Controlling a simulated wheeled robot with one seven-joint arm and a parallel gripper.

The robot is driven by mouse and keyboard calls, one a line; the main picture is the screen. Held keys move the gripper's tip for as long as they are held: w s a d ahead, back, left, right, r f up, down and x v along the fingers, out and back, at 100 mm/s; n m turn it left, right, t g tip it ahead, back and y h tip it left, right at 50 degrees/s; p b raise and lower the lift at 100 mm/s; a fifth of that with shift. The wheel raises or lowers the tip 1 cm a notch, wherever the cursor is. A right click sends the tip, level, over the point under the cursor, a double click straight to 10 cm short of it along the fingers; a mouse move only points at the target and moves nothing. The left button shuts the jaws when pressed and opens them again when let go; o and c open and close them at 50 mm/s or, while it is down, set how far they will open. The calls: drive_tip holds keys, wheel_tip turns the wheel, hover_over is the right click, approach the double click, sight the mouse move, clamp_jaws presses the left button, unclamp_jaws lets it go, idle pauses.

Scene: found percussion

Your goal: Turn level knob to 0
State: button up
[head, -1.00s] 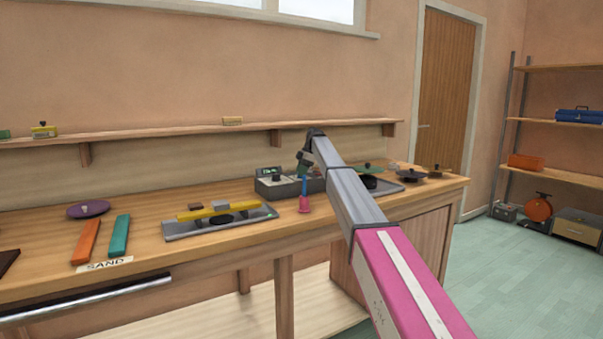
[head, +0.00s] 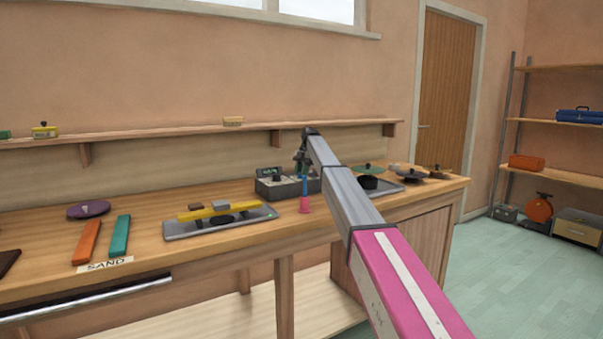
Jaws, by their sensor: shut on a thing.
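A dark grey control box (head: 268,189) sits on the wooden bench, with a small dial panel at its back left. A dark knob (head: 277,177) stands on its left part, clear of my gripper. My gripper (head: 300,171) points down over the right part of the box. It is shut on what appears to be the level knob there, which the fingers mostly hide. The knob's marks and setting are too small to read.
A blue rod in a pink base (head: 305,203) stands just in front of the box. A grey tray with a yellow bar (head: 219,210) lies to the left. A tray with a black disc (head: 369,182) lies right of the box, behind my arm. A shelf (head: 180,134) runs above.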

drive_tip(key=shift+f, duration=0.1)
idle(0.3)
drive_tip(key=o, duration=0.9)
drive_tip(key=shift+w+a, duration=0.1)
